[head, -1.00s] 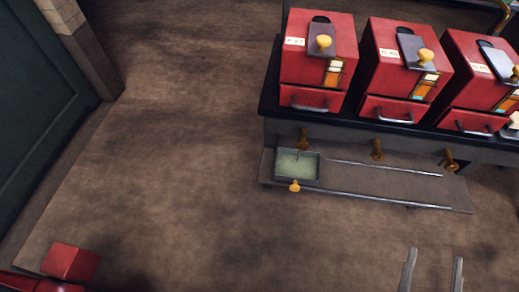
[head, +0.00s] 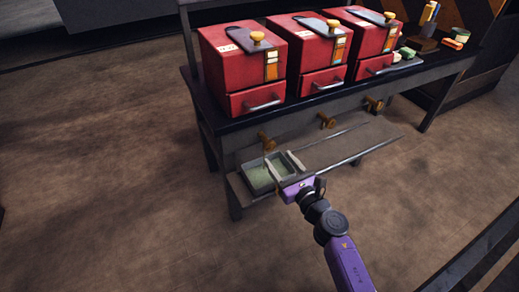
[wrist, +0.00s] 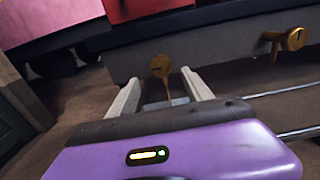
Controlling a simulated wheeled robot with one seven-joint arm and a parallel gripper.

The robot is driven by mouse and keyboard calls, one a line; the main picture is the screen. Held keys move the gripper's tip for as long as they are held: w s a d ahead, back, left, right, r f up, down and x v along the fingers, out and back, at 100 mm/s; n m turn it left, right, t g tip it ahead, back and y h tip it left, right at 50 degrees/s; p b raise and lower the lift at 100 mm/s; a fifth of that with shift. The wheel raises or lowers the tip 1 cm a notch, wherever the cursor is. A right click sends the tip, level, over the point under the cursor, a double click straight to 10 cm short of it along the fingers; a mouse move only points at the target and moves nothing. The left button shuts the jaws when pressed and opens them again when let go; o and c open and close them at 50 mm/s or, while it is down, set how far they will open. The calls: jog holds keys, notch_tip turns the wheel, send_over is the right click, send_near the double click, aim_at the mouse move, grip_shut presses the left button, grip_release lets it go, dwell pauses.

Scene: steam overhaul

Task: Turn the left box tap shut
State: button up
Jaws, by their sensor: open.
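The left box tap (head: 266,142) is a brass-coloured tap on the bench front, below the left red box (head: 243,70). In the wrist view the tap (wrist: 160,67) shows its round end, with a thin yellowish strip below it; I cannot tell whether this is spout or liquid. My gripper (head: 279,157) is open, its pale fingers apart and nothing seen between them. In the wrist view my gripper (wrist: 160,78) faces the tap, which appears just beyond and between the fingertips. I see no contact.
A grey tray (head: 249,178) with greenish contents sits below the left tap on a railed shelf (head: 350,143). The middle tap (head: 327,121) and right tap (head: 373,104) are further right. Red boxes stand on the dark bench (head: 215,118). Floor in front is open.

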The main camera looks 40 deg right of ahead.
aim_at(271, 148)
jog(key=x, duration=0.7)
jog(key=shift+w+d, duration=0.2)
jog(key=shift+w, duration=0.05)
jog(key=shift+c, duration=0.2)
grip_shut()
